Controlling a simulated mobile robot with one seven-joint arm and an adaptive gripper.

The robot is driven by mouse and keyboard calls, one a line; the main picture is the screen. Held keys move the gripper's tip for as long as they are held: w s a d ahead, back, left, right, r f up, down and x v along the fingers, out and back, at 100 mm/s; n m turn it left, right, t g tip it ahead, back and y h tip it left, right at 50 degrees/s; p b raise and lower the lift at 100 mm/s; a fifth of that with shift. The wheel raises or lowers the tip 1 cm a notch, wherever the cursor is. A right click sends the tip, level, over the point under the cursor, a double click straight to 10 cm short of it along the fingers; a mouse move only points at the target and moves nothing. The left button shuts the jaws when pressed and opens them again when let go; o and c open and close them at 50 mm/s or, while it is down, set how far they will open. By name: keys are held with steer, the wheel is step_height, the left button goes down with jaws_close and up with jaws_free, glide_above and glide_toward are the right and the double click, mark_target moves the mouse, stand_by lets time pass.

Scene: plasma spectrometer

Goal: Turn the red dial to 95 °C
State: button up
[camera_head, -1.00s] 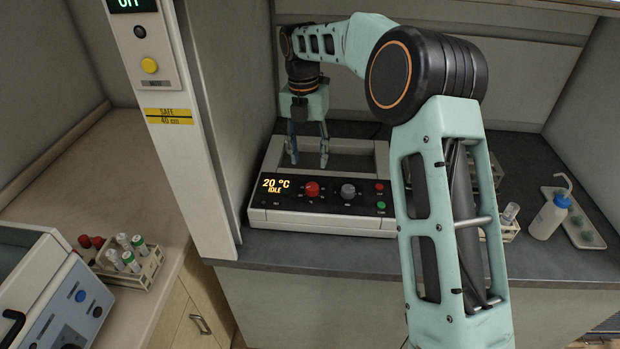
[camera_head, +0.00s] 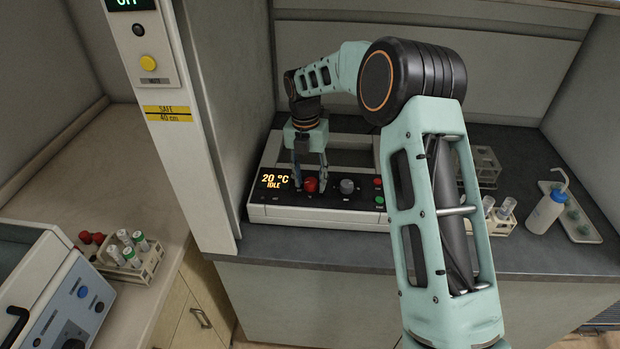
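The red dial (camera_head: 311,184) sits on the black front panel of a white heating unit (camera_head: 290,214), right of its display. The display (camera_head: 273,181) reads 20 °C and IDLE in yellow. My gripper (camera_head: 310,188) points down at the panel, with one finger left of the red dial and the other right of it. The fingers are spread apart, and I cannot tell whether they touch the dial. A grey dial (camera_head: 347,186) is just right of the red one.
A red button (camera_head: 378,182) and a green button (camera_head: 379,200) are at the panel's right end. A tube rack (camera_head: 500,222), a wash bottle (camera_head: 548,212) and a tray (camera_head: 590,236) stand further right. The cabinet's side post (camera_head: 185,130) rises close on the left.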

steer(key=c, duration=0.9)
